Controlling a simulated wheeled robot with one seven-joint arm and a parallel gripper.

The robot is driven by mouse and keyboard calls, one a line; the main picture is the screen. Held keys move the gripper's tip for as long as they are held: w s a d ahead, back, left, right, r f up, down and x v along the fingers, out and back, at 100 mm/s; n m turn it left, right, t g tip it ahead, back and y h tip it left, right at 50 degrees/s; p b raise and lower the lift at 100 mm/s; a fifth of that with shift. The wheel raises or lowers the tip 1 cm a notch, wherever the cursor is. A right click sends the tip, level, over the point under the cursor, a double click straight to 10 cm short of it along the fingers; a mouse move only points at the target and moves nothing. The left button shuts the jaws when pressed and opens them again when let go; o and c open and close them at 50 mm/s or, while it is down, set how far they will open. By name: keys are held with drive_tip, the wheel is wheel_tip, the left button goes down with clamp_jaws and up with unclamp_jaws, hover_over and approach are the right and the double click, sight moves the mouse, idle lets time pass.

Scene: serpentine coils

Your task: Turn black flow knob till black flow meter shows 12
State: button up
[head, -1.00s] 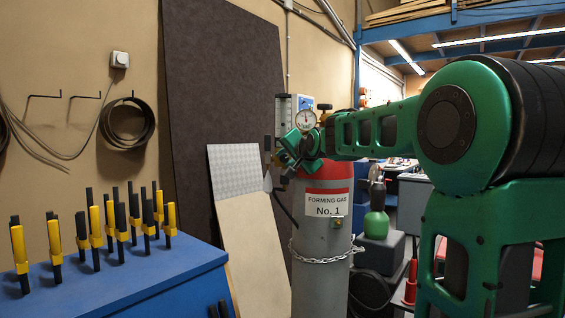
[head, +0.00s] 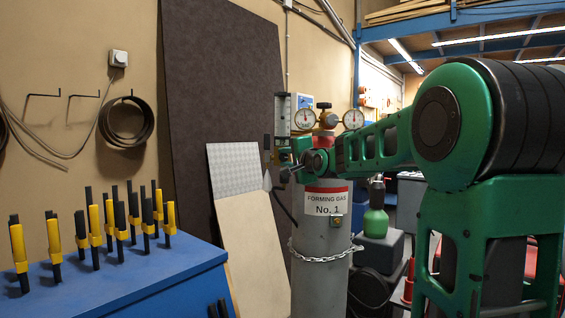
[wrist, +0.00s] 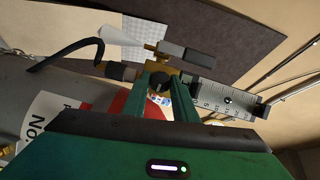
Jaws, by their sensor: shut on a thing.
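The black flow knob (wrist: 158,83) shows in the wrist view on a brass fitting. My gripper (wrist: 164,84) has its two green fingers on either side of this knob and is shut on it. The black flow meter (wrist: 224,98) lies to the right of the knob in the wrist view, with a pale scale and a small dark float. In the head view the flow meter (head: 282,114) stands upright above my gripper (head: 289,162). The knob is hidden by my gripper there.
The grey gas cylinder (head: 320,235) marked "Forming gas No. 1" stands under the fittings, with a chain around it. Two round gauges (head: 303,118) flank the regulator. A black hose (wrist: 62,52) runs from the fitting. A blue bench (head: 130,275) with clamps stands at left.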

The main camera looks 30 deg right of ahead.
drive_tip(key=shift+f, duration=0.25)
drive_tip(key=o, duration=1)
drive_tip(key=shift+o, duration=0.2)
drive_tip(key=shift+r, duration=0.1)
drive_tip(key=s+a, duration=0.1)
drive_tip(key=s, duration=0.9)
drive_tip(key=shift+s+a, duration=0.25)
drive_tip(key=shift+s, duration=0.05)
drive_tip(key=shift+r, duration=0.1)
